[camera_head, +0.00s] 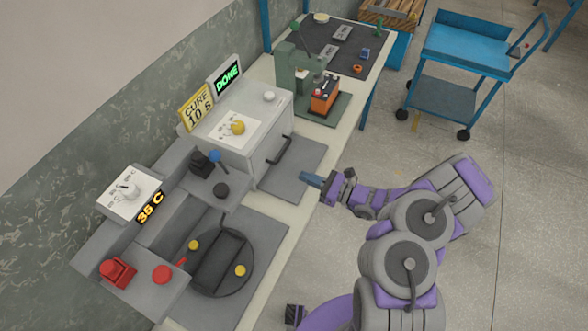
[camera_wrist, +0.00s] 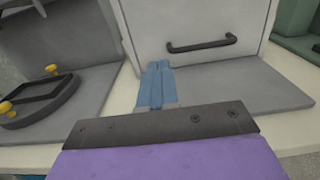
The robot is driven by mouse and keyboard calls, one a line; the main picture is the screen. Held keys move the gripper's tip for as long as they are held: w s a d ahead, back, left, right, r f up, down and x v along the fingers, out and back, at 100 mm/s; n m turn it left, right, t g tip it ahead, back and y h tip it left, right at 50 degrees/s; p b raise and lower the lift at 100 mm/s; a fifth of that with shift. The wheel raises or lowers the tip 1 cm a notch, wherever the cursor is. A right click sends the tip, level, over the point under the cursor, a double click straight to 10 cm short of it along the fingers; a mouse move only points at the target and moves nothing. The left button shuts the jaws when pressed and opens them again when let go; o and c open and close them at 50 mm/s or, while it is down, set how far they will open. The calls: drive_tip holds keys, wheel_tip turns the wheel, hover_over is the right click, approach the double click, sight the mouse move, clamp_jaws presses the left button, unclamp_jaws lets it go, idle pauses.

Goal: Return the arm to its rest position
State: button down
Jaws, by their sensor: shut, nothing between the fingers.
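My gripper (camera_head: 312,179) is at the front edge of the bench, just in front of the grey mat before the curing box. Its blue fingers are together and empty; they also show in the wrist view (camera_wrist: 155,87). My purple and grey arm stretches from the lower right of the head view toward the bench. The curing box (camera_head: 240,133) has a dark handle (camera_head: 279,150) on its closed front, and the handle also shows in the wrist view (camera_wrist: 202,44). A sign on the box reads DONE (camera_head: 228,77).
A black round fixture (camera_head: 220,262) with yellow knobs lies on the near mat. A green press (camera_head: 295,68) stands farther back with an orange battery (camera_head: 324,96) on its base. A blue cart (camera_head: 466,50) stands at the upper right. Open floor lies right of the bench.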

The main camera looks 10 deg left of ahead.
drive_tip(key=shift+s+d, duration=0.2)
drive_tip(key=shift+d, duration=0.05)
drive_tip(key=shift+s+a+f, duration=0.15)
drive_tip(key=shift+s+a, duration=0.05)
drive_tip(key=shift+a, duration=0.1)
drive_tip(key=shift+d, duration=0.1)
drive_tip(key=shift+d, duration=0.25)
drive_tip(key=s+a+r+n+g+h, duration=0.1)
drive_tip(key=s+a+r+n+g, duration=0.3)
drive_tip(key=s+r+n+g, duration=0.5)
drive_tip(key=s+a+r+n+g+h, duration=0.1)
drive_tip(key=s+a+r+n+g, duration=0.35)
drive_tip(key=r, duration=0.75)
drive_tip(key=s+d+r+n+t+h, duration=0.25)
drive_tip(key=s+d+n+h, duration=0.55)
drive_tip(key=s, duration=0.5)
drive_tip(key=s+d+r+t+h, duration=0.1)
drive_tip(key=s+d+h, duration=0.2)
drive_tip(key=d, duration=0.4)
drive_tip(key=s+d+r+t+h, duration=0.1)
drive_tip(key=s+d+t+h, duration=0.1)
drive_tip(key=d, duration=0.4)
drive_tip(key=shift+s+d+r+h, duration=0.2)
drive_tip(key=shift+s+d+h, duration=0.15)
drive_tip(key=shift+s+h, duration=0.55)
